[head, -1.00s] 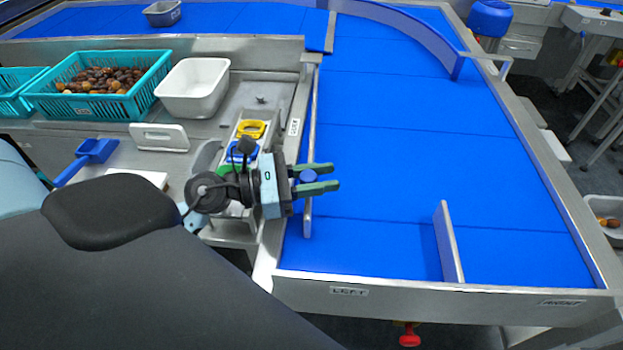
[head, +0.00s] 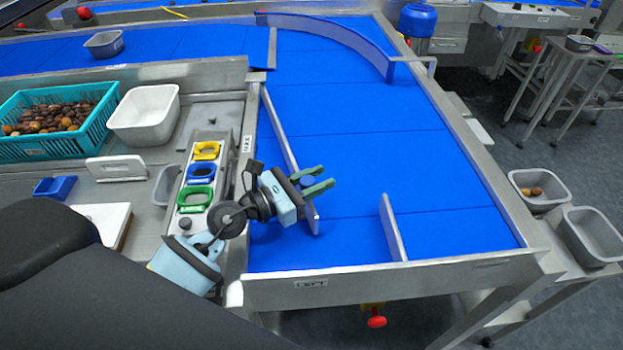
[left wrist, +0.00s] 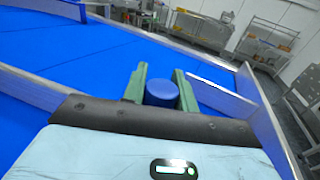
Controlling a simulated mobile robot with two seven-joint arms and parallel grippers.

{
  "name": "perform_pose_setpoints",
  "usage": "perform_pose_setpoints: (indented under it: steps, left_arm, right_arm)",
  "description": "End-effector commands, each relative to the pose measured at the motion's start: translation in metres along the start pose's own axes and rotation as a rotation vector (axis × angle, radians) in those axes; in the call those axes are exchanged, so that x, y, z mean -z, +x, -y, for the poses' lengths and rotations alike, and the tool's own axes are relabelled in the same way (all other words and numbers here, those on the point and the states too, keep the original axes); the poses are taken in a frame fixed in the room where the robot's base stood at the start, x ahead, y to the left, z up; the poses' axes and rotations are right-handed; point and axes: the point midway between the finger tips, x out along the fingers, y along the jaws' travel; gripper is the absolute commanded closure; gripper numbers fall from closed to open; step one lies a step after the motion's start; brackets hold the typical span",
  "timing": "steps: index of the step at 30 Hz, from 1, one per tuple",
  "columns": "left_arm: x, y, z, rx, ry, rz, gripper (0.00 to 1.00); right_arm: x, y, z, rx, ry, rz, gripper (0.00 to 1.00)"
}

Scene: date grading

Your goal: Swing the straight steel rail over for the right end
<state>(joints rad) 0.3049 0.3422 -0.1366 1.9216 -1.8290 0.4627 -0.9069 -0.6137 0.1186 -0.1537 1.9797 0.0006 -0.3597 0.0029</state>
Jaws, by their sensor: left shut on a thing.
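The straight steel rail (head: 282,135) lies slantwise over the blue belt (head: 370,150) in the head view. Its far end is by the left side wall and its near end stands out over the belt. A blue knob (head: 307,182) is near its near end. My left gripper (head: 314,181) is shut on this knob, with one green finger on each side. The left wrist view shows the knob (left wrist: 161,93) between the fingers. A plate labelled LEFT (head: 311,283) is on the front edge; the right plate (head: 491,264) is too blurred to read. My right gripper is not in view.
A short upright divider (head: 393,228) stands at the belt's front edge, right of the rail, with bare belt between them. A curved rail (head: 350,42) crosses the far end. Coloured rings (head: 201,173), a white tub (head: 146,112) and a teal crate of dates (head: 100,125) are left.

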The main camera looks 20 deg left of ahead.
Motion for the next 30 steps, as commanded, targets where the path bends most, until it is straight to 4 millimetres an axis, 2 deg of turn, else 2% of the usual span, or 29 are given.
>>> perform_pose_setpoints:
  steps: [1,2,6,17,30]
  left_arm:
    - [0.0,0.0,0.0,-0.001,0.0,0.0,1.0]
    - [0.0,0.0,0.0,-0.001,0.0,0.0,0.69]
    - [0.0,0.0,0.0,0.0,0.001,0.0,0.51]
    - [0.001,-0.005,0.0,0.001,0.002,-0.001,0.5]
    - [0.004,-0.067,0.0,0.0,0.0,-0.004,0.5]
  right_arm:
    - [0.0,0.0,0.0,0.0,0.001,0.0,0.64]
    - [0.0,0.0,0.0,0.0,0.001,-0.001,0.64]
    - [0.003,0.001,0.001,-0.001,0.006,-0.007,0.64]
    - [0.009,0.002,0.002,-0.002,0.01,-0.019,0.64]
    - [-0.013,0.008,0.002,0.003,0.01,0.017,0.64]
